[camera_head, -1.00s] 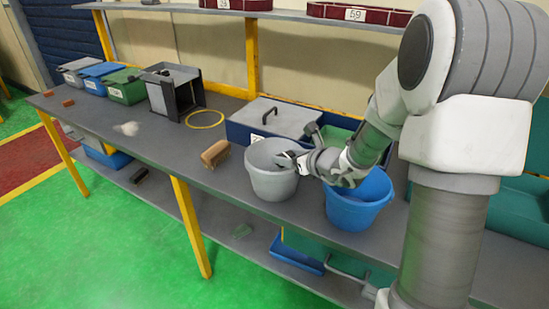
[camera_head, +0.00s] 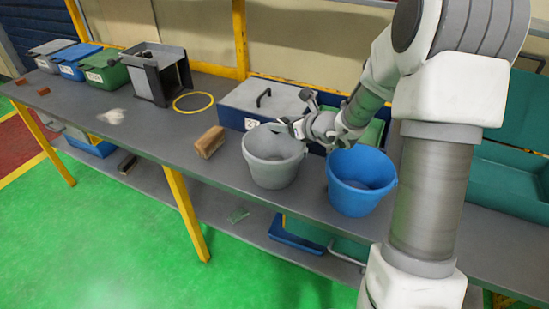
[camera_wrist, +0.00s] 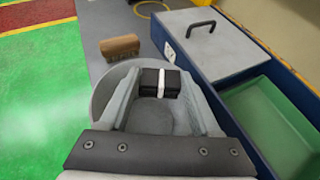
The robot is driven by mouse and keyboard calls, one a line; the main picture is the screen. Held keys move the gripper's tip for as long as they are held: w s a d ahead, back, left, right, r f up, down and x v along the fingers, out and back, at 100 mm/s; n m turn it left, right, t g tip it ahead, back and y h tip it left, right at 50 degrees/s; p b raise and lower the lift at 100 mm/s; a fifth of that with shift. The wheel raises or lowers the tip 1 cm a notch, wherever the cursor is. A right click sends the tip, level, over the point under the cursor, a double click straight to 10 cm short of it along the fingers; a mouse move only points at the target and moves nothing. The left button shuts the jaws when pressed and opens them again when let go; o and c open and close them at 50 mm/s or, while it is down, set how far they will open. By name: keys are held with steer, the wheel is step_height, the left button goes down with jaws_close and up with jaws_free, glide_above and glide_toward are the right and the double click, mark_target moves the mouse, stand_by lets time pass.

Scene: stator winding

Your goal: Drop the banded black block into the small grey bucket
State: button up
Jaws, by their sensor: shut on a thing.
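The black block with a white band (camera_wrist: 161,83) is between the two fingers of my gripper (camera_wrist: 160,90) in the wrist view, and they are shut on it. The small grey bucket (camera_wrist: 103,95) lies below; its rim and floor show around the fingers, so the block appears over its opening. In the head view the grey bucket (camera_head: 271,168) stands on the bench, and my gripper (camera_head: 284,126) is at its far right rim. The block cannot be made out in the head view.
A blue bucket (camera_head: 360,195) stands right of the grey one. A brown block (camera_head: 209,143) lies to its left. A grey-lidded blue box (camera_head: 270,97) and a green bin are behind. A yellow ring (camera_head: 193,101) lies farther left.

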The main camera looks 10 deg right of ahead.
step_height(320, 180, down, 4)
steer(key=shift+f+b, duration=0.1)
steer(key=shift+b, duration=0.85)
steer(key=o, duration=1.4)
steer(key=shift+o, duration=0.2)
steer(key=shift+s, duration=0.1)
steer(key=p+v, duration=0.1)
steer(key=v, duration=1.6)
steer(key=shift+r, duration=0.25)
